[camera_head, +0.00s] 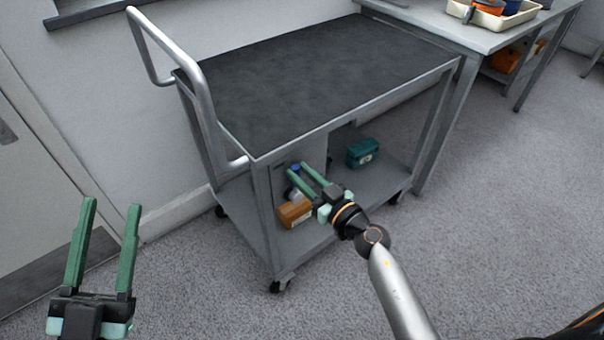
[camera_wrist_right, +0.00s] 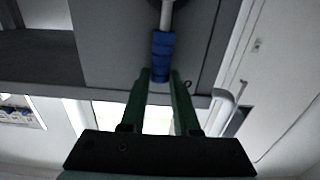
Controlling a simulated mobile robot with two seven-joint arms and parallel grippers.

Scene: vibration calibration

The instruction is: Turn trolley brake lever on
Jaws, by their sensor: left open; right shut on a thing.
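The trolley (camera_head: 310,75) has a dark top, a grey frame and a bent metal push handle (camera_head: 205,105) at its left end. The brake lever (camera_wrist_right: 162,48) has a ribbed blue grip on a metal rod; its blue end (camera_head: 295,167) shows small in the head view, under the top shelf. My right gripper (camera_head: 297,170) reaches under the trolley top, its fingertips (camera_wrist_right: 160,75) closed around the lower end of the blue grip. The fingers partly hide the lever in the head view. My left gripper (camera_head: 111,208) is open and empty over the floor at the left.
An orange-brown box (camera_head: 295,213) and a teal case (camera_head: 362,152) sit on the trolley's lower shelf (camera_head: 385,180). A workbench (camera_head: 470,35) with a tray of items stands at the back right. A wall and door are at the left. The floor at right is clear.

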